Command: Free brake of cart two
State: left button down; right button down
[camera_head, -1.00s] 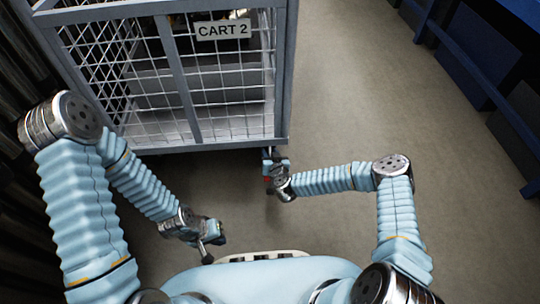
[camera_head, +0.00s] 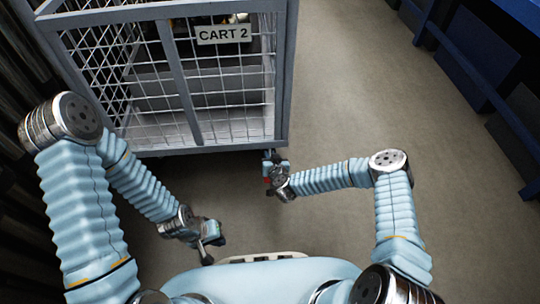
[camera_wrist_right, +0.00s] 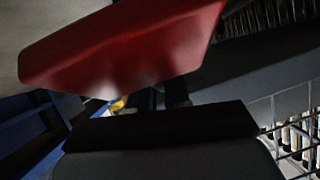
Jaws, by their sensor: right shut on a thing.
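Cart 2 (camera_head: 187,75) is a grey wire-mesh cage cart with a "CART 2" sign (camera_head: 223,35), at the upper left of the head view. My right gripper (camera_head: 270,159) is low at the cart's near right corner. It is shut on the red brake pedal (camera_wrist_right: 125,50), which fills the upper left of the right wrist view. Only a small red patch shows at the gripper in the head view, and the caster there is mostly hidden. My left gripper (camera_head: 212,240) hangs in front of the cart, apart from it; its fingers are too small to read.
The brown floor (camera_head: 360,90) is clear to the right of the cart. A blue-framed rack (camera_head: 480,75) stands along the right edge. Dark upright shapes (camera_head: 18,75) line the left side.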

jog(key=r+g+p, duration=0.1)
jog(key=p, duration=0.2)
jog(key=shift+r+g, duration=0.3)
jog(key=shift+g+p, duration=0.4)
jog(key=shift+p, duration=0.05)
jog(key=shift+r+g+p, duration=0.1)
jog(key=shift+g+p, duration=0.35)
jog(key=shift+g, duration=0.15)
jog(key=shift+s+g+p, duration=0.15)
jog(key=shift+g+p, duration=0.25)
jog(key=shift+g, duration=0.3)
jog(key=c, duration=1.2)
grip_release()
